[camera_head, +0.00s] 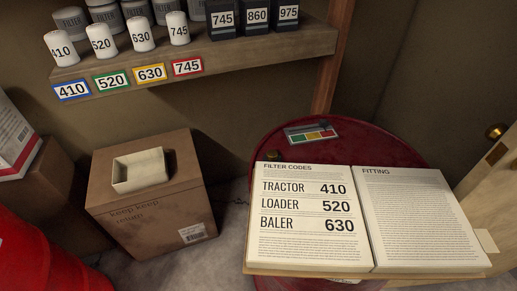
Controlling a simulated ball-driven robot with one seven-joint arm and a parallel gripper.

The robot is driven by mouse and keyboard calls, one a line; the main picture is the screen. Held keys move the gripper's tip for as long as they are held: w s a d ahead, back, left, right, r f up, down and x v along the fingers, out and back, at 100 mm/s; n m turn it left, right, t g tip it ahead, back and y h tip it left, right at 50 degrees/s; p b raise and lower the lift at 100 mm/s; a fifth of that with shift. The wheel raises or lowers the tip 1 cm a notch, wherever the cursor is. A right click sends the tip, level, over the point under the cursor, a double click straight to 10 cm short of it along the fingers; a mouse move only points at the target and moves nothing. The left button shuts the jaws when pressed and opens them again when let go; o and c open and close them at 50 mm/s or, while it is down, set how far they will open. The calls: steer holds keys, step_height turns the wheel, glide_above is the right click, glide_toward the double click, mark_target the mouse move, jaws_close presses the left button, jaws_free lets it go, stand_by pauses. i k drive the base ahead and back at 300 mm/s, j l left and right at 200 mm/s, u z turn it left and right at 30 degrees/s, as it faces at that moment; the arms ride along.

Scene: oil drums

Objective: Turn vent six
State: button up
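No vent marked six can be made out in the head view. A red oil drum (395,150) stands at the centre right, its top partly covered by an open book. A small dark cap (273,155) sits on the drum's top left side, just behind the book; I cannot tell whether it is a vent. A small plate with green, yellow and red patches (312,135) lies near the drum's back rim. Another red drum (35,255) shows only partly at the lower left. My gripper is not in view.
The open book (320,262) lists filter codes. A wooden shelf (250,52) above holds numbered filters and dark boxes. A cardboard box (160,215) with a pale tray (138,171) stands left of the drum. A door with a brass knob (496,131) is at right.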

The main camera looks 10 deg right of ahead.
mark_target(271, 154)
steer(key=j+z, duration=0.15)
steer(key=j, duration=0.5)
steer(key=i+j+u, duration=0.45)
steer(key=u, duration=0.15)
